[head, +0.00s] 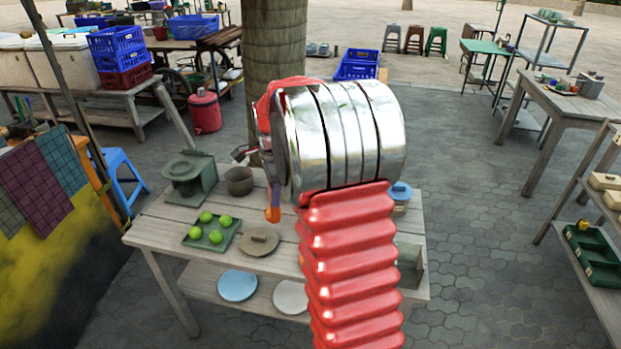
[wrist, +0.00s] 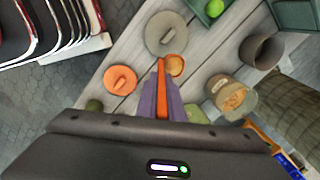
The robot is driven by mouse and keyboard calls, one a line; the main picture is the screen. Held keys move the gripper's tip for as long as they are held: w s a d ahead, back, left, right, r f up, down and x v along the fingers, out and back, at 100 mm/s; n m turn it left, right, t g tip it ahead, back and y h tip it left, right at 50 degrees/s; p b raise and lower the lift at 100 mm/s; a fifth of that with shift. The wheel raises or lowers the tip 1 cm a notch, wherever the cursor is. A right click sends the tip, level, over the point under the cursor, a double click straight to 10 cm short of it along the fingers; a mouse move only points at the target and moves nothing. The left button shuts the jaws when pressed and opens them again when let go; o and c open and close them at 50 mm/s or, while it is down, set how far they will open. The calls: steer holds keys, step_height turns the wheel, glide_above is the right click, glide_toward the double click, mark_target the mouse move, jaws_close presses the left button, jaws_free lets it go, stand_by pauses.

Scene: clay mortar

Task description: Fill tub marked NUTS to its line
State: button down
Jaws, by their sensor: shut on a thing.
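My gripper (head: 274,193) hangs over the table, and its two purple-grey fingers show in the wrist view (wrist: 161,88). It is shut on an orange scoop (wrist: 162,72) with a small round bowl at its tip. The scoop's orange end shows below the fingers in the head view (head: 272,214). A clear-walled tub (wrist: 243,107) with tan contents stands to the right of the scoop in the wrist view. I cannot read any NUTS mark or fill line. A grey knobbed lid (wrist: 166,34) and an orange knobbed lid (wrist: 120,80) lie near the scoop.
A dark bowl (head: 238,181), a green tray (head: 196,238) with several green fruits, and a grey-green stand (head: 190,175) are on the wooden table (head: 160,232). A blue-topped container (head: 400,191) is at right. Plates lie on the shelf below. My arm hides the table's middle right.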

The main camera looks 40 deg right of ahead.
steer(key=s+d+r+m+g, duration=0.1)
steer(key=s+d+r+m, duration=0.2)
steer(key=d+m, duration=0.6)
steer(key=shift+s+d+m+h, duration=0.25)
steer(key=shift+d+m+h, duration=0.05)
steer(key=shift+d+h, duration=0.15)
steer(key=shift+s, duration=0.15)
steer(key=s+d+f+t+y, duration=0.2)
steer(key=s+f+t, duration=0.1)
steer(key=s+t, duration=0.2)
steer(key=s+d+f+m+t+y, duration=0.1)
steer(key=s+d+f+t+y, duration=0.1)
steer(key=t, duration=0.5)
steer(key=shift+s+f+t+y, duration=0.45)
steer(key=shift+s+f, duration=0.7)
steer(key=shift+s, duration=0.2)
stand_by(0.4)
